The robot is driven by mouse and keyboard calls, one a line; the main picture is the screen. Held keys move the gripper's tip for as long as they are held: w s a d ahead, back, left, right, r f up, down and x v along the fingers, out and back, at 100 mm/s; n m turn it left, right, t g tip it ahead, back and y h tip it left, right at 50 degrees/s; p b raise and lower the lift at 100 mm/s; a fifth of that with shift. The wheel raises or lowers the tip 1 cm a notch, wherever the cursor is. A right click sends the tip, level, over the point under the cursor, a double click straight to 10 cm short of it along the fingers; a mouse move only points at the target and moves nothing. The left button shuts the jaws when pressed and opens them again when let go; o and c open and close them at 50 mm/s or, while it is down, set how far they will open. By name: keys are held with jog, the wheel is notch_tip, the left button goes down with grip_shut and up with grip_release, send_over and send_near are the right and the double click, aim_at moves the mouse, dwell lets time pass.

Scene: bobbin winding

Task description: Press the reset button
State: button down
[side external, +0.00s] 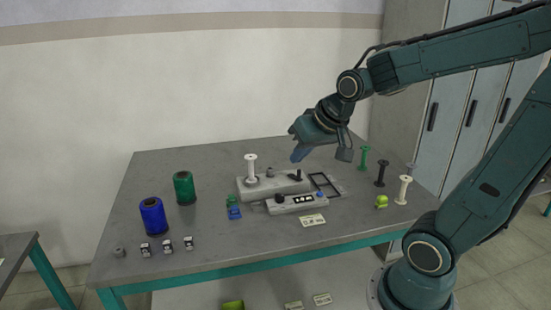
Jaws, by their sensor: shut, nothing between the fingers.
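A light grey control box (297,203) stands near the middle of the table, with a dark display on its top face. A small blue button (319,195) sits at its right end and a dark knob (279,198) at its left end. I cannot read any label that names the reset button. Behind the box is a grey winder base (262,190) with an upright white bobbin (251,166) at its left and a dark lever (295,175) at its right.
A green spool (184,188) and a blue spool (153,217) stand at left, with several small clips in front. Upright bobbins, including a white one (403,190), and a lime-green item (381,201) are at right. A black frame (326,184) lies beside the winder base.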

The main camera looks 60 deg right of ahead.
jog(key=w+d+f+m+h, duration=0.1)
jog(key=w+d+f+m, duration=0.25)
jog(key=d, duration=0.35)
jog(key=m+h, duration=0.3)
jog(key=m, duration=0.5)
send_over(320, 194)
notch_tip(320, 194, down, 12)
jog(key=shift+s+t, duration=0.2)
jog(key=shift+t, duration=0.1)
jog(key=shift+f, duration=0.25)
jog(key=shift+f, duration=4.2)
